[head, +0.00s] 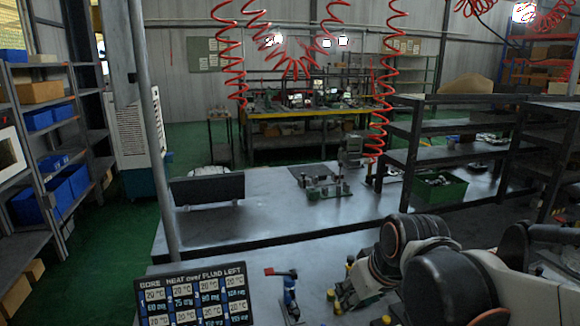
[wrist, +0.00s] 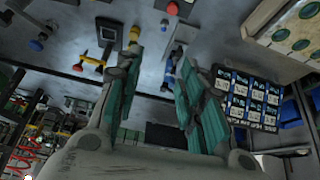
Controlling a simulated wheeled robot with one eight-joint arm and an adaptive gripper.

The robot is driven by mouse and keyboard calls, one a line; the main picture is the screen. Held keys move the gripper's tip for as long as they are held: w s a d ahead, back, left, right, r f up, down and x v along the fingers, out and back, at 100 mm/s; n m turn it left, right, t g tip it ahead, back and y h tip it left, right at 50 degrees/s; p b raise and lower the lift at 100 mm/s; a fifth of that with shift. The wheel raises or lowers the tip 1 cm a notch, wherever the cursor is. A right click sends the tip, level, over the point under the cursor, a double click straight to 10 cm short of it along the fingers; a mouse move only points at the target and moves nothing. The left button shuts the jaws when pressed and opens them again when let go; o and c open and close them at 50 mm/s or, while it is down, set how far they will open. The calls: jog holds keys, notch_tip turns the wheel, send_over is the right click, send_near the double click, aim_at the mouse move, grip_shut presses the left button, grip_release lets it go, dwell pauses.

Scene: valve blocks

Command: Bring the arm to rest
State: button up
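My arm (head: 430,265) reaches in from the lower right in the head view, bent low over the near bench. My gripper (wrist: 163,75) shows in the wrist view with its two teal-padded fingers spread apart. No object is held between them. A blue valve (wrist: 173,62) shows in the gap, on the bench surface beyond the fingers. The same bench holds a red-handled blue valve (head: 289,290) in the head view. I cannot make out the gripper's fingers in the head view.
A dark label board (head: 195,297) stands at the near bench's left; it also shows in the wrist view (wrist: 245,100). Brass-and-yellow fittings (head: 345,292) are close to my arm. Behind are a second bench (head: 270,215), a green bin (head: 440,188) and dark shelves (head: 450,128). Green floor is clear at left.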

jog(key=s+d+m+t+h, duration=0.1)
jog(key=s+d+m, duration=0.2)
jog(key=s, duration=0.9)
jog(key=d, duration=0.3)
jog(key=shift+d+r+m+t+h, duration=0.2)
jog(key=shift+r+m+t+h, duration=0.1)
jog(key=shift+m+t, duration=0.1)
